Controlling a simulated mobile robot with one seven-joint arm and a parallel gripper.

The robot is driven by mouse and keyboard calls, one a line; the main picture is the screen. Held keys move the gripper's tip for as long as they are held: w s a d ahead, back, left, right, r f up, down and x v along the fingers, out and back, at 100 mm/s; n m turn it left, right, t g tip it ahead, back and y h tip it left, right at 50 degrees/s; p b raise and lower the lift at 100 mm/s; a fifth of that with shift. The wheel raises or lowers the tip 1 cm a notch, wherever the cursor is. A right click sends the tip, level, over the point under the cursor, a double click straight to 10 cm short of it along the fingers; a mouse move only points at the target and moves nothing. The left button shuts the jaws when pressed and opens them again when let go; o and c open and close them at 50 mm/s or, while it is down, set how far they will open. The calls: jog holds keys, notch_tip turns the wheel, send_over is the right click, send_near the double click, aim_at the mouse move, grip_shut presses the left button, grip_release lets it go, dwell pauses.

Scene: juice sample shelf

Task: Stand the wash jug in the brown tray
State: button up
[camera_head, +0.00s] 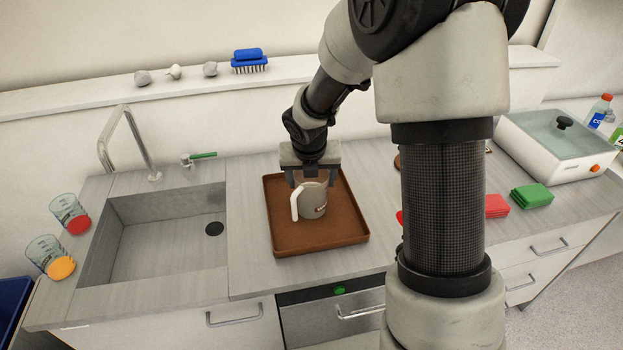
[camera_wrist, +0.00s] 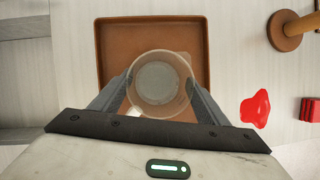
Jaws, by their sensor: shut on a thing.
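The wash jug (camera_head: 313,203) is a pale, see-through jug with a white handle on its left side. It is upright over the brown tray (camera_head: 345,229), within its rim. My gripper (camera_head: 314,180) comes from above and is shut on the jug at its upper part. In the wrist view the jug (camera_wrist: 158,84) sits between the two fingers, and the tray (camera_wrist: 111,40) spreads behind it. I cannot tell whether the jug's base touches the tray floor.
The sink (camera_head: 150,245) lies left of the tray, with two beakers near its left edge. Right of the tray are a red spill (camera_wrist: 255,108), a round wooden object (camera_wrist: 285,30), folded red (camera_head: 495,205) and green (camera_head: 532,196) cloths, and a lidded bath (camera_head: 560,140).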

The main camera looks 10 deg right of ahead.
jog(key=o, duration=2)
